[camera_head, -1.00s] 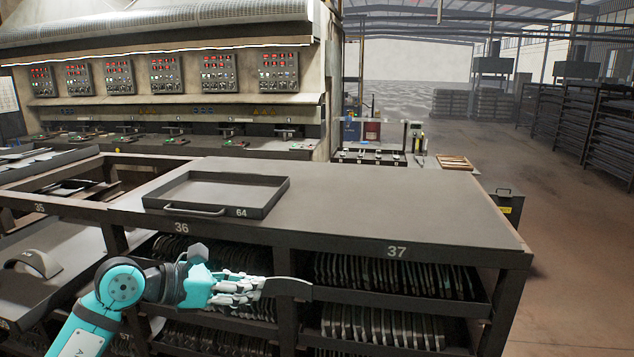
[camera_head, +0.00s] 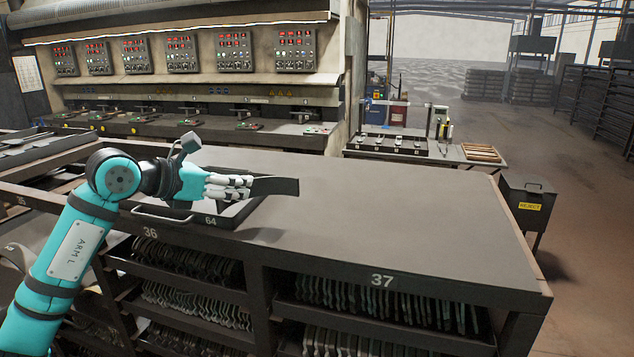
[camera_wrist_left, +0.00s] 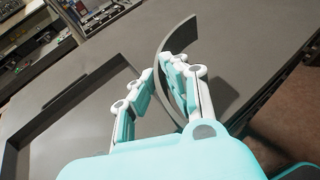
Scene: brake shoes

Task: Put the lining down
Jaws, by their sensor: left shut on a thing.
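My left gripper (camera_head: 238,186) comes in from the left and is shut on a dark grey curved lining (camera_head: 277,187). In the left wrist view the lining (camera_wrist_left: 178,42) stands edge-up between the fingers (camera_wrist_left: 168,75). It is held above the bench top, and in the head view its right end sticks out past the fingertips. A shadow lies on the bench top below it. The shallow tray marked 64 (camera_head: 238,217) lies under and behind the gripper, partly hidden by it. My right gripper is out of view.
The grey bench top (camera_head: 390,215) is clear to the right of the tray. Racks of brake shoes (camera_head: 385,305) fill the shelves below it, marked 36 and 37. A reject bin (camera_head: 528,208) stands past the right end. A press line with control panels is behind.

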